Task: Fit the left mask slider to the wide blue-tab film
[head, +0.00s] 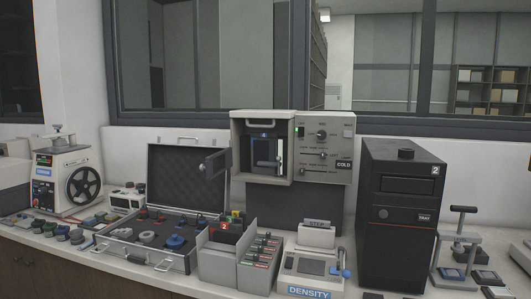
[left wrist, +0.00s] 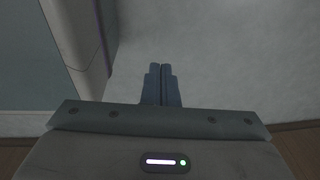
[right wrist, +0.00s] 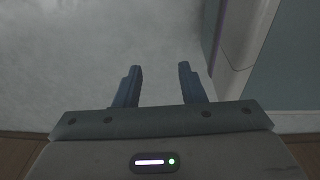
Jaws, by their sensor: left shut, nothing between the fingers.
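I cannot pick out the left mask slider or the wide blue-tab film for certain in the head view; the parts are small. A small hand press with a T-shaped handle (head: 461,222) stands at the right, with small dark and blue-grey plates (head: 486,277) by its base. My left gripper (left wrist: 161,66) is shut and empty in the left wrist view. My right gripper (right wrist: 160,68) is open, with nothing between its fingers, in the right wrist view. Both wrist views show only plain floor and wall beyond the fingers. Neither gripper shows in the head view.
A grey cabinet (head: 325,150) with its small door open stands at the back centre. An open case (head: 186,178), grey bins (head: 223,261), a density meter (head: 309,290) and a black tower (head: 403,205) crowd the bench. A reel machine (head: 62,178) stands at left.

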